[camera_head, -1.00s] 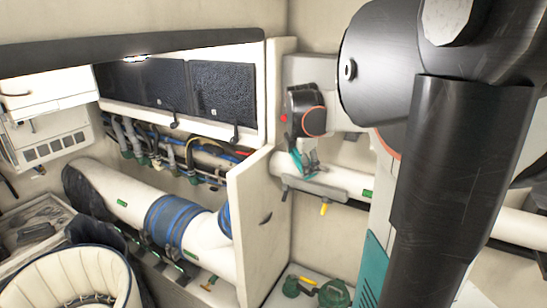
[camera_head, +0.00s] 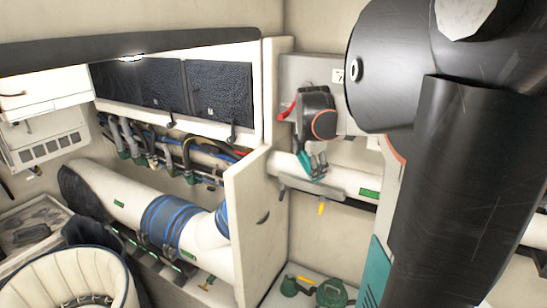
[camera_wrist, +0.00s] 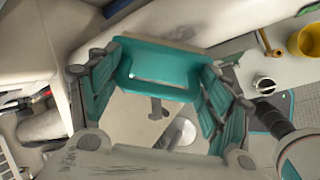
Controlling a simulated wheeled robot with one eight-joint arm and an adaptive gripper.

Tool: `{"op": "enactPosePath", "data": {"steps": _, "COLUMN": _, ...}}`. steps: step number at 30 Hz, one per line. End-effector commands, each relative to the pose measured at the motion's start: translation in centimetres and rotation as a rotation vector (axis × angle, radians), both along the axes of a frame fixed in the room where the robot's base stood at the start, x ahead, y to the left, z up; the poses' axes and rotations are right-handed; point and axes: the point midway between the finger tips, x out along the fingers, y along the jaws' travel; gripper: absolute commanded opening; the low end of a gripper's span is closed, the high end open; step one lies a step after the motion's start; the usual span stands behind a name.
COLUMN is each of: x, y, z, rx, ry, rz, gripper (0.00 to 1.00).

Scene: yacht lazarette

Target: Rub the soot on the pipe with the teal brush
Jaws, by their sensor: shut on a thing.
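My gripper (camera_head: 312,168) is shut on the teal brush (camera_wrist: 160,68), which spans between its fingers in the wrist view. A pale strip runs along the brush's far edge. In the head view the gripper points down at the white pipe (camera_head: 345,181), just right of the upright partition. Its tip overlaps the pipe's upper side; I cannot tell whether the brush touches it. The pipe carries a green label. I cannot make out any soot on it; the part behind the gripper is hidden.
The cream partition (camera_head: 250,215) stands close left of my gripper. A grey bracket with a yellow handle (camera_head: 321,208) hangs under the pipe. Green fittings (camera_head: 332,293) lie below. A larger pipe with blue bands (camera_head: 168,222) runs at left. My arm blocks the right side.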

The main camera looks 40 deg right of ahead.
Motion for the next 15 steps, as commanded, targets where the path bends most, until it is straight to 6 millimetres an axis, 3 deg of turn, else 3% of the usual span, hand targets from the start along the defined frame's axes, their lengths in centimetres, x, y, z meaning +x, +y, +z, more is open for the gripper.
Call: {"op": "enactPosePath", "data": {"steps": 15, "x": -2.8, "y": -1.0, "z": -0.2, "rx": -0.001, "ry": 0.0, "rz": -0.001, "gripper": 0.5}}
